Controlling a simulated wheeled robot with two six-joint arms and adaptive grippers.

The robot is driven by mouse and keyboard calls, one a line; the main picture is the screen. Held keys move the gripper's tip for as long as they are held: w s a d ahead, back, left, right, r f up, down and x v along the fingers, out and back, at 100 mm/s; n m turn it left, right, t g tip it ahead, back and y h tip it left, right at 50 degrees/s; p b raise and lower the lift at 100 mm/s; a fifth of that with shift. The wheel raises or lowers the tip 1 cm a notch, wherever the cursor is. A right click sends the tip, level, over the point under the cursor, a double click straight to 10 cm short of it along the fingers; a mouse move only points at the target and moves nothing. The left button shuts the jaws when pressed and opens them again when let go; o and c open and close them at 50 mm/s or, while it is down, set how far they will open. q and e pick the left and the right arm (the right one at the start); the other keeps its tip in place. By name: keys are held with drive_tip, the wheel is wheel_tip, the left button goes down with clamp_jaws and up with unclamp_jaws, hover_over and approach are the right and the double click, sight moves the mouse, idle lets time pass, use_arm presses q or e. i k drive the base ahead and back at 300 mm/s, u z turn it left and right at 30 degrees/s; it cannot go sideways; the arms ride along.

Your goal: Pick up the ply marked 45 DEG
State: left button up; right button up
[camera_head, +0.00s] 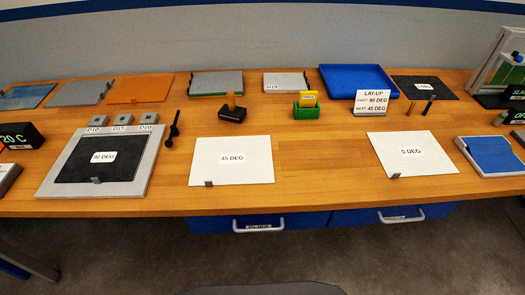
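The ply marked 45 DEG (231,172) is a white, roughly square sheet lying flat on the wooden bench near its front edge, left of centre. A small dark tab or clip sits at its front left corner. A dark ply marked 90 DEG (119,170) lies inside a grey frame (49,181) to its left. A white ply marked 0 DEG (425,163) lies flat to its right, also with a small dark tab at the front. Neither of my grippers shows in the head view.
A black tool (173,129) lies between the grey frame and the 45 DEG ply. Behind stand a dark block with an orange handle (232,111), a green holder (307,111), a lay-up card (370,103) and a blue tray (357,80). Bare bench (320,165) separates the white plies.

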sight(232, 161)
drive_tip(key=z, duration=1.8)
drive_tip(key=k, duration=0.5)
drive_tip(key=u, duration=0.55)
